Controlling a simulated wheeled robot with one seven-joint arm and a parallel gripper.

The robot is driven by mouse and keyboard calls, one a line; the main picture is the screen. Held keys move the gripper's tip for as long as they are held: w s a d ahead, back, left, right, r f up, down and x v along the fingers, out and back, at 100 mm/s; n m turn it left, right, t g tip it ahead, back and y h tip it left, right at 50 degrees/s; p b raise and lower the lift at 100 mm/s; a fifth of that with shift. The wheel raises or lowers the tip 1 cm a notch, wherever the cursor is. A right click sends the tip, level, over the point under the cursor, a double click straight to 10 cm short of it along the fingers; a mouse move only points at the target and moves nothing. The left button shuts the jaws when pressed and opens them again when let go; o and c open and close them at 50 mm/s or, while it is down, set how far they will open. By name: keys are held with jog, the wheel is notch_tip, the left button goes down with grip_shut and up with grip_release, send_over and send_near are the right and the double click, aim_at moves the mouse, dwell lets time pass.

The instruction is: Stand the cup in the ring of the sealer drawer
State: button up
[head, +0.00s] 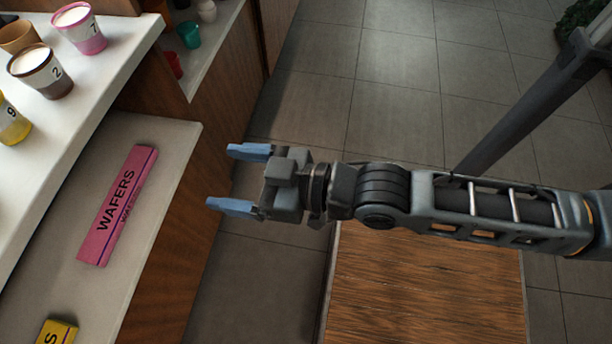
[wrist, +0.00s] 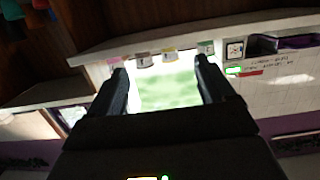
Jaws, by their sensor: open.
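The pink and brown cups show white contents. The frames do not show which cup is the task's one. I cannot make out the sealer drawer or its ring. My gripper (head: 229,179) is open and empty, over the floor to the right of the counter. Its dark fingers (wrist: 160,80) also show apart in the wrist view.
A pink wafers box (head: 118,205) lies on the lower shelf (head: 165,150), with a yellow box (head: 57,332) near the bottom edge. Teal (head: 189,35) and red cups sit on a shelf behind. A wooden surface (head: 425,290) lies below my arm.

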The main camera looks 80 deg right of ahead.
jog(key=shift+o, duration=0.5)
jog(key=s+r+g, duration=0.1)
jog(key=s+r, duration=0.2)
jog(key=s, duration=1.1)
jog(key=shift+s+a+r, duration=0.2)
jog(key=shift+s+r, duration=0.1)
jog(key=shift+r, duration=0.1)
jog(key=w+d+f+n+p, duration=0.1)
jog(key=w+f, duration=0.3)
jog(key=w, duration=0.8)
jog(key=w+r+t+p, duration=0.1)
jog(key=w+r, duration=0.2)
jog(key=w, duration=0.7)
jog(key=w+a+r+t, duration=0.1)
jog(key=w+r, duration=0.2)
jog(key=w, duration=0.7)
jog(key=w+r+p, duration=0.1)
jog(key=w+r, duration=0.2)
jog(key=w, duration=0.8)
jog(key=shift+a+m+t+p, duration=0.25)
jog(key=shift+m+t+p, duration=0.1)
jog(key=shift+m+t, duration=0.05)
jog(key=shift+w+d+r+p, duration=0.1)
jog(key=shift+w+p, duration=0.3)
jog(key=shift+w, duration=1.45)
jog(key=shift+w+d+r+p, duration=0.1)
jog(key=shift+w+p, duration=0.25)
jog(key=shift+w, duration=1.5)
